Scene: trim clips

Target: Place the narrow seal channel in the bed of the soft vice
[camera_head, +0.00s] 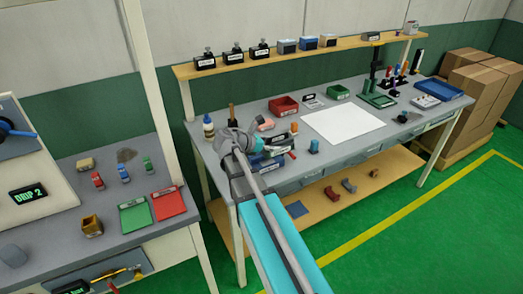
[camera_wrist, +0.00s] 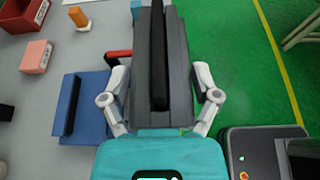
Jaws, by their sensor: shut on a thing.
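My gripper (camera_head: 246,137) is over the left end of the grey workbench. In the wrist view its two pale fingers (camera_wrist: 160,80) are shut on the sides of a long dark grey piece with a black strip along its middle. I take this piece to be the narrow seal channel (camera_wrist: 178,70); its far end runs out of the top of the picture. In the head view I cannot make it out clearly beside the gripper. A blue block with a black rib (camera_wrist: 67,120) lies left of the gripper. I cannot tell surely which thing is the soft vice.
A red bin (camera_head: 284,106), a white sheet (camera_head: 343,125), a green stand (camera_head: 378,99) and a blue tray (camera_head: 438,90) are on the bench. A glue bottle (camera_head: 208,128) stands at its left end. A pink block (camera_wrist: 36,57) and an orange peg (camera_wrist: 78,17) are nearby. The white sheet is clear.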

